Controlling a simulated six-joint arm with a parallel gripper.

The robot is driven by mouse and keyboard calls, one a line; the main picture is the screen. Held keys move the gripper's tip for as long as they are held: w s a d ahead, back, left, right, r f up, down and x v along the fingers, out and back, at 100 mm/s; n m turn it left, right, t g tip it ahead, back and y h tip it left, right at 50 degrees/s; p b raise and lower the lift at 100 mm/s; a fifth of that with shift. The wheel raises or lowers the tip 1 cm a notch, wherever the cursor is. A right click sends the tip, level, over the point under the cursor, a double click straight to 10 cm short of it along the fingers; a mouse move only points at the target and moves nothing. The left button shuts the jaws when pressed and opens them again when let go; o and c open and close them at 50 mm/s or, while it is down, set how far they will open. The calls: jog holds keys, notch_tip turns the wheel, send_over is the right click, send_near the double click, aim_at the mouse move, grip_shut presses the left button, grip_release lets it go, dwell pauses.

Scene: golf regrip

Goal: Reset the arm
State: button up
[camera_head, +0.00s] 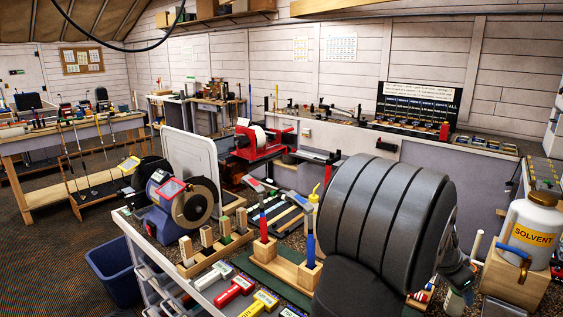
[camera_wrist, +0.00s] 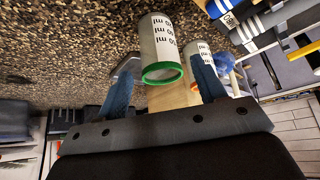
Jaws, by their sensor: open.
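My gripper (camera_wrist: 163,80) shows in the wrist view with its two blue fingers spread wide. It is open, with nothing clamped between the fingers. A clear measuring container with a green rim (camera_wrist: 162,73) and ml markings stands beyond and between the fingers. I cannot tell how close the fingers are to it. A second marked container (camera_wrist: 197,48) is partly hidden behind the right finger. In the head view my arm's large dark links cover the centre right, and the gripper is mostly hidden behind them.
A bench grinder (camera_head: 183,200), wooden blocks and several colored tubes crowd the bench to the left. A blue bin (camera_head: 113,271) is on the floor. A red vise (camera_head: 262,141) is behind.

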jog(key=shift+x, duration=0.9)
jog(key=shift+w+d+r, duration=0.1)
jog(key=shift+r, duration=0.05)
notch_tip(320, 180, up, 3)
